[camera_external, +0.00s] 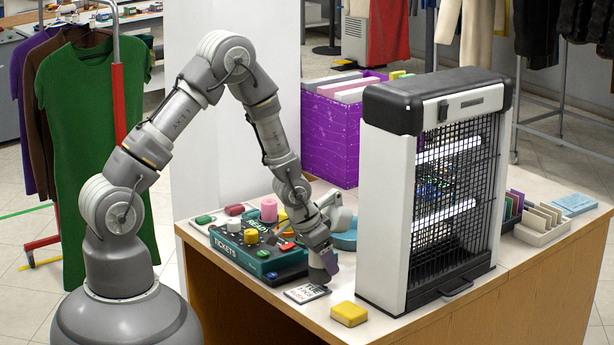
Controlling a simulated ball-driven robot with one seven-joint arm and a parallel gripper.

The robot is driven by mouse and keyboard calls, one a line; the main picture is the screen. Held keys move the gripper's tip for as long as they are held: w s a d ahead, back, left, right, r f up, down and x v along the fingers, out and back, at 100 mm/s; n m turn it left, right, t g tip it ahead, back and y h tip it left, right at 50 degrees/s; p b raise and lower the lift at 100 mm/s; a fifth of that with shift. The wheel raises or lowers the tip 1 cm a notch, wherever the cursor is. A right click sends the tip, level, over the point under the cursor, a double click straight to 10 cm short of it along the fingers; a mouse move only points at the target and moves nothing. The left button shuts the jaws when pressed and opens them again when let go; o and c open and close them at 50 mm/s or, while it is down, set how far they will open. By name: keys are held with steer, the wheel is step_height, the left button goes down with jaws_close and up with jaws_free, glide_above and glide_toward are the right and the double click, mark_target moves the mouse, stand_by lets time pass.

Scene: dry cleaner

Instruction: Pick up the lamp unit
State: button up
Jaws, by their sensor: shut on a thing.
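The lamp unit (385,190) is a tall white box with a black top, standing upright on the right half of the counter. A black wire grille (452,190) covers its front, with glowing white tubes behind it. A dark handle (456,288) sticks out low on its front. My gripper (326,270) points down, low over the counter, left of the lamp unit and apart from it. It is shut on a small purplish thing (332,262), mostly hidden by the fingers; I cannot tell what it is.
A teal tickets box (236,258) with colored pieces on it stands left of my gripper. A printed card (307,293) and a yellow block (349,314) lie near the front edge. A purple crate (330,135) is behind. Card trays (543,224) stand at right.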

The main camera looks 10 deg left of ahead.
steer(key=shift+p+v, duration=0.35)
steer(key=shift+v, duration=0.75)
steer(key=s+a+r+p, duration=0.1)
steer(key=s+a+p, duration=0.5)
steer(key=s+a, duration=0.3)
steer(key=shift+a+r+p, duration=0.35)
steer(key=shift+r, duration=0.05)
steer(key=p, duration=0.2)
steer(key=s+a+p, duration=0.1)
steer(key=p, duration=0.2)
steer(key=shift+s+a+f+p, duration=0.1)
steer(key=shift+a+f+p, duration=0.1)
steer(key=shift+a+p, duration=0.1)
